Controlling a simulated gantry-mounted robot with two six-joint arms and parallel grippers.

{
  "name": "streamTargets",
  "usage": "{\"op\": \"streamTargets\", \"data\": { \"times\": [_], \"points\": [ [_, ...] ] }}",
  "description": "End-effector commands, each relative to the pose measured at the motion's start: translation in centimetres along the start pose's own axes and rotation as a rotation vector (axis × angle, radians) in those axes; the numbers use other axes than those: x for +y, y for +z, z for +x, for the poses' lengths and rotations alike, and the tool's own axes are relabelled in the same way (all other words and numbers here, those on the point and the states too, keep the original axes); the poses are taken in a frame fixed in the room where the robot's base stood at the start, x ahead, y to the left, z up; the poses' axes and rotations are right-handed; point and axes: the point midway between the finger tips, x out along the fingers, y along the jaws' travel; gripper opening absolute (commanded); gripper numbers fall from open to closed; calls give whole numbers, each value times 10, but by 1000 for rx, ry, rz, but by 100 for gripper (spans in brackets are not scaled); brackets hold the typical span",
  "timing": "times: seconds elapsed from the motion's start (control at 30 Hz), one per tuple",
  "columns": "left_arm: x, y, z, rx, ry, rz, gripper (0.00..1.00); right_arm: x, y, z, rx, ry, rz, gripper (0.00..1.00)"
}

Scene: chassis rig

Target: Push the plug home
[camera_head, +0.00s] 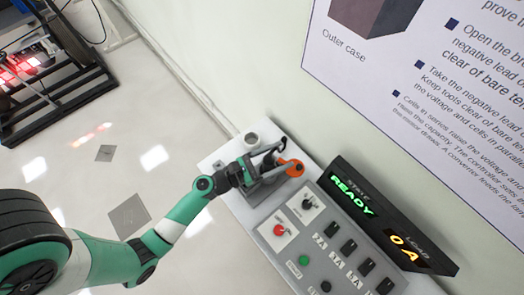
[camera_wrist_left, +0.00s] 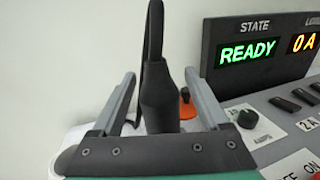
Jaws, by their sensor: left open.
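A black plug (camera_wrist_left: 157,95) with a black cable rising from its top stands upright in the left wrist view. My left gripper (camera_wrist_left: 160,78) has its two grey fingers spread, one on each side of the plug, with visible gaps. In the head view my left gripper (camera_head: 268,160) is over the far end of the bench, beside an orange round part (camera_head: 293,168). The orange part also shows behind the fingers in the left wrist view (camera_wrist_left: 185,95). The plug's lower end and its socket are hidden behind my gripper body. My right gripper is not in view.
A grey control panel (camera_head: 318,240) with knobs, a red button (camera_head: 279,230) and a green button (camera_head: 304,260) lies right of the gripper. A display (camera_head: 375,215) reads READY and 0 A. A pale cup (camera_head: 251,138) stands near the wall. A black rack (camera_head: 60,100) stands far left.

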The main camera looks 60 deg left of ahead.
Motion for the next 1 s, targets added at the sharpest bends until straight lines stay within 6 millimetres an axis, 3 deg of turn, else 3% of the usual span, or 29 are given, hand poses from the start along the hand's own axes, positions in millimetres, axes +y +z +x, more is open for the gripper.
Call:
{"op": "streamTargets", "data": {
  "times": [0.17,0.47,0.6,1.0],
  "points": [
    [1,-3,-16,6,4,-2,78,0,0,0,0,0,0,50],
    [2,-2,-85,5,11,-3,78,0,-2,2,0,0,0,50],
    [1,-7,-104,-6,8,3,78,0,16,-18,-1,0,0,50],
    [-1,0,-115,0,4,0,78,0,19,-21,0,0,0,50]
  ]
}}
